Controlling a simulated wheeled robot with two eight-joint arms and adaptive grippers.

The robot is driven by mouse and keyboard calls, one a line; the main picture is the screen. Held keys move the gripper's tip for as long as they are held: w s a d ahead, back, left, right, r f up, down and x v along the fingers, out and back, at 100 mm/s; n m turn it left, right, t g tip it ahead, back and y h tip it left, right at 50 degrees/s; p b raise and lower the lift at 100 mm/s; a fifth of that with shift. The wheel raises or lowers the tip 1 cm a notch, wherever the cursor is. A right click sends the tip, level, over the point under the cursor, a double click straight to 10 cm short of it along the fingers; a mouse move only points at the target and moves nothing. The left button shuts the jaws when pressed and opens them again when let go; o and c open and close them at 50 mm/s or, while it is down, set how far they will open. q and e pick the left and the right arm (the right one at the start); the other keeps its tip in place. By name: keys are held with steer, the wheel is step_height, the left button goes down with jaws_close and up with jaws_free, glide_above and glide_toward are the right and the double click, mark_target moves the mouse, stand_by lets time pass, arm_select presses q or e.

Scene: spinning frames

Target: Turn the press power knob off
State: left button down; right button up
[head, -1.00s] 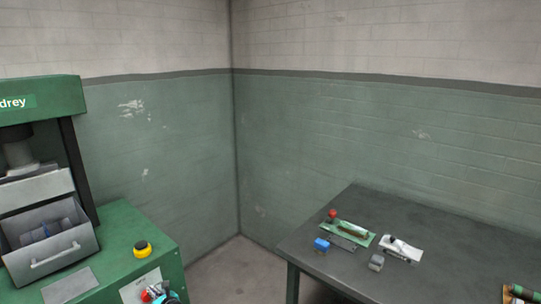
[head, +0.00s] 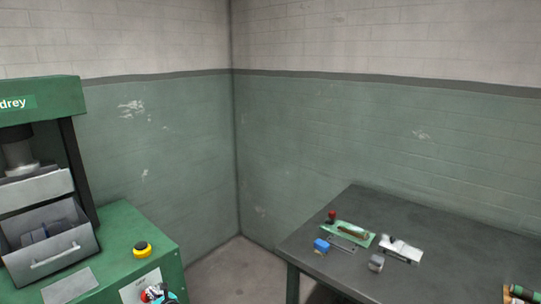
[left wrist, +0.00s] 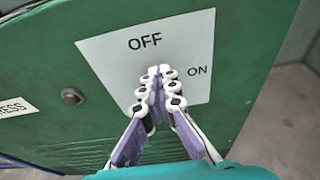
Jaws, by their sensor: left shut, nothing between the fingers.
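The green press (head: 125,225) stands at the left in the head view. A white plate (left wrist: 190,45) marked OFF and ON is on its green panel in the left wrist view. My left gripper (left wrist: 159,73) is shut and its fingertips are in front of the plate, below the OFF mark and left of ON. The knob is hidden behind the fingers in the left wrist view. In the head view the left gripper (head: 160,293) shows at the bottom edge, by the plate, with a small red part (head: 147,294) beside it. My right gripper is not in view.
A yellow and black button (head: 142,249) sits on top of the press, near a grey drawer (head: 50,255) with a handle. A dark table (head: 400,280) at the right holds several small items. Floor shows between press and table.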

arm_select(q)
steer(key=shift+s+a, duration=0.1)
steer(key=shift+s, duration=0.05)
steer(key=shift+s+a, duration=0.35)
steer(key=shift+s, duration=0.1)
steer(key=shift+s+a, duration=0.15)
steer(key=shift+a, duration=0.05)
steer(key=shift+s+a, duration=0.15)
steer(key=shift+s, duration=0.1)
stand_by(0.4)
steer(key=shift+s+a+r, duration=0.1)
steer(key=shift+r, duration=0.15)
steer(key=s+d, duration=0.4)
steer(key=shift+d, duration=0.3)
